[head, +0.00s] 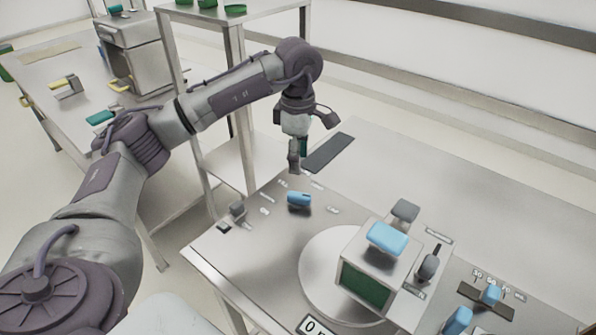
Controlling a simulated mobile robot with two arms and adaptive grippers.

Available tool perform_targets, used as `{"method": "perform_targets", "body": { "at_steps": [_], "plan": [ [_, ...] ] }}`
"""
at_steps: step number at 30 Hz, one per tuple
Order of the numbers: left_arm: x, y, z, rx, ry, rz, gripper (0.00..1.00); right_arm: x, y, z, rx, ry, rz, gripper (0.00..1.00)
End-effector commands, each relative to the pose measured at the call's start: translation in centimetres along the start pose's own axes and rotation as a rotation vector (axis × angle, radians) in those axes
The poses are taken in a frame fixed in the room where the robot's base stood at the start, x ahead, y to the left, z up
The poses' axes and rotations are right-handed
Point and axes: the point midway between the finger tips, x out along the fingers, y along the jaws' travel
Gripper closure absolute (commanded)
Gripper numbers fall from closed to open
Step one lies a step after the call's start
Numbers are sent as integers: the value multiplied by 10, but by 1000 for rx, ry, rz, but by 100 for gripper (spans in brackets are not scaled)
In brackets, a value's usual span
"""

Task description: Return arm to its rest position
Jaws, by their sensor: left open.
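My left arm comes in from the left and reaches over the steel table (400,182). My left gripper (296,165) points down above the table's back left part, with its fingers seen nearly edge-on. It is open and nothing shows between its fingers. A blue piece (299,199) lies on the table just below and in front of it, apart from the fingers. My right gripper is not in view.
A box with a green screen (366,285) stands on a round plate (314,270), a blue block (388,238) on top. A dark strip (328,152) lies behind the gripper. A shelf rack (232,60) and second table (60,98) stand left. The table's back right is clear.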

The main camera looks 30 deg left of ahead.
Motion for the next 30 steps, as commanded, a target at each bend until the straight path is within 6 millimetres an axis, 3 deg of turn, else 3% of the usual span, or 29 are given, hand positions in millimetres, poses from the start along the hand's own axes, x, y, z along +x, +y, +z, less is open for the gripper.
{"method": "perform_targets", "body": {
  "at_steps": [5,20,23,30],
  "plan": [
    [-9,0,0,0,1,-1,50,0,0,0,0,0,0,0],
    [-9,0,0,0,0,-1,50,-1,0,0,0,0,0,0],
    [-20,0,0,0,0,0,50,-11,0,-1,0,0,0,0],
    [-66,0,0,0,0,-1,50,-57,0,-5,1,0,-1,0]
  ]
}}
